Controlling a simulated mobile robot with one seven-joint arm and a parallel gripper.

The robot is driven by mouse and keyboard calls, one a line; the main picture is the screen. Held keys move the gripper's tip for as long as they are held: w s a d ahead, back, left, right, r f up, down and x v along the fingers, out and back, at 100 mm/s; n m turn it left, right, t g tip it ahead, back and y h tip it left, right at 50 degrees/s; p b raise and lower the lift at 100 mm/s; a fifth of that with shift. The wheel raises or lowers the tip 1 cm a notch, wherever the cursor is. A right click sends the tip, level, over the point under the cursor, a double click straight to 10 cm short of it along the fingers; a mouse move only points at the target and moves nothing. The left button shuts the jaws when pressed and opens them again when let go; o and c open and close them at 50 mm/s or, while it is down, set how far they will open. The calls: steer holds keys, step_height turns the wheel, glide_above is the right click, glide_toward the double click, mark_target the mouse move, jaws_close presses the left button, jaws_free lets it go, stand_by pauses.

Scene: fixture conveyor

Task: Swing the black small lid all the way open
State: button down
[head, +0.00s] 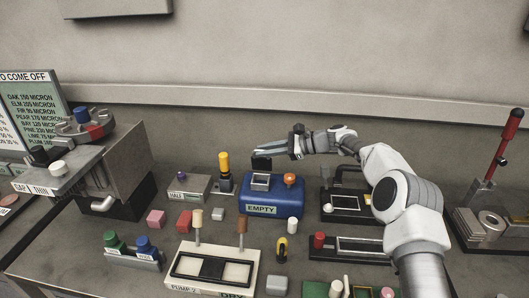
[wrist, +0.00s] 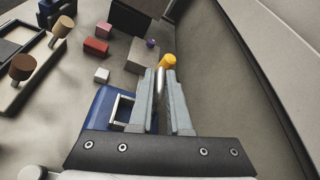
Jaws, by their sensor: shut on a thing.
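The black small lid (head: 261,163) stands roughly upright at the back edge of the square metal-rimmed opening on the blue box (head: 268,203) labelled EMPTY. My gripper (head: 268,152) reaches in from the right at the lid's top. Its fingers are shut on the lid, which they largely hide. In the wrist view my gripper (wrist: 164,75) shows two grey fingers with a narrow gap, beside the box's opening. The blue box (wrist: 96,115) is partly hidden behind the gripper mount there.
A yellow-topped post (head: 224,162) stands just left of the box, near my fingertips. An orange knob (head: 290,179) sits on the box's right side. A grey block labelled HALE (head: 188,187) and small coloured cubes lie further left. The wall is behind.

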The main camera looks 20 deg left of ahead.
steer(key=shift+w+a, duration=0.15)
steer(key=shift+w, duration=0.4)
steer(key=c, duration=0.9)
jaws_free()
steer(key=shift+r, duration=0.1)
steer(key=v, duration=1.7)
steer(key=shift+w+r, duration=0.1)
steer(key=shift+w, duration=0.1)
